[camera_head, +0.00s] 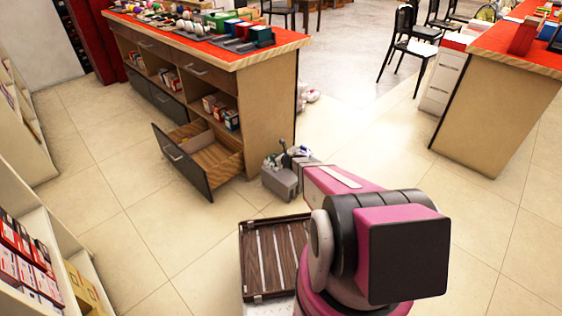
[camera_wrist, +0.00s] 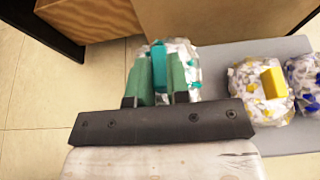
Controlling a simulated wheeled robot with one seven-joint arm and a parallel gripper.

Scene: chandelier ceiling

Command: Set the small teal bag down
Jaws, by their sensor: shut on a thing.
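The small teal bag (camera_wrist: 159,50) is clear with white and teal pieces and a teal tag, in the upper middle of the wrist view. My gripper (camera_wrist: 160,66) has green fingers, shut on the bag from both sides. The fingers hide its lower middle. The bag is at the left end of a grey surface (camera_wrist: 228,52); I cannot tell whether it touches it. In the head view my arm reaches to a grey block (camera_head: 281,182) by the counter's end, with small bag-like things at its top; the gripper there is hard to make out.
A bag with a yellow tag (camera_wrist: 270,84) and a blue-flecked bag (camera_wrist: 305,78) stand on the grey surface to the right. An open drawer (camera_head: 192,160) juts from the red-topped counter (camera_head: 270,115). A brown slatted tray (camera_head: 262,262) is near me. The left floor is clear.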

